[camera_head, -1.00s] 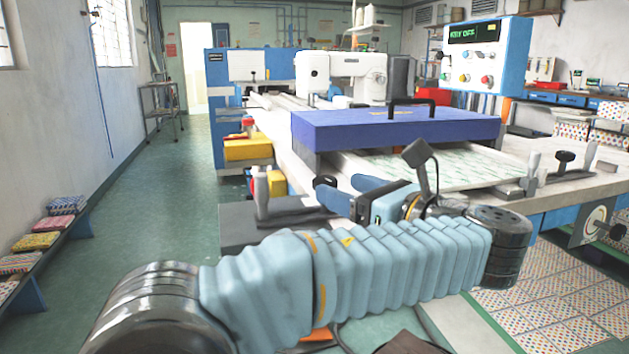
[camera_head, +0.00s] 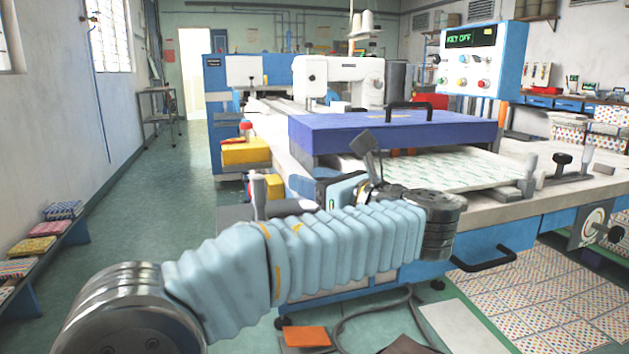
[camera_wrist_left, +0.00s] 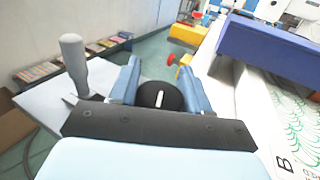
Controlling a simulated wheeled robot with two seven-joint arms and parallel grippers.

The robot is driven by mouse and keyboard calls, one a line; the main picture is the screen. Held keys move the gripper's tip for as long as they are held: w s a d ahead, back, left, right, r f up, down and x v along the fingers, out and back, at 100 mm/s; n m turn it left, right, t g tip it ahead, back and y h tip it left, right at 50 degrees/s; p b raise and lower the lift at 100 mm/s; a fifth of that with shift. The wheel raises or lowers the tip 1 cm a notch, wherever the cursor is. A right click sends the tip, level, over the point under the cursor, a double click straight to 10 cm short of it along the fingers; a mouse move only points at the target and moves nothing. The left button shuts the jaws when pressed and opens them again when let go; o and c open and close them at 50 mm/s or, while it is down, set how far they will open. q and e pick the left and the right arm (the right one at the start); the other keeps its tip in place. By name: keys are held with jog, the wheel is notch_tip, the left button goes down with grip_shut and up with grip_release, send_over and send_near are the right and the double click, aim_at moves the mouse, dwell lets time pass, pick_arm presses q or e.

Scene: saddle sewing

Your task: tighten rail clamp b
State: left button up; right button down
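A black round knob (camera_wrist_left: 160,97) with a white mark, apparently the rail clamp's, lies between the two blue fingers of my left gripper (camera_wrist_left: 161,75) in the left wrist view. The fingers stand wide apart on either side of it; whether they touch it I cannot tell. A grey upright handle (camera_wrist_left: 74,62) stands to the left. In the head view my left gripper (camera_head: 318,190) is at the table's near left corner, beside the grey handle (camera_head: 259,194), and hides the knob. My right gripper is out of view.
A blue-purple slab with a black handle (camera_head: 395,130) sits just right of the gripper, above a patterned sheet (camera_head: 440,170). Another black knob (camera_head: 562,162) and grey handles are at the right.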

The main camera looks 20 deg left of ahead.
pick_arm(q)
jog(key=shift+r, duration=0.1)
jog(key=c, duration=0.3)
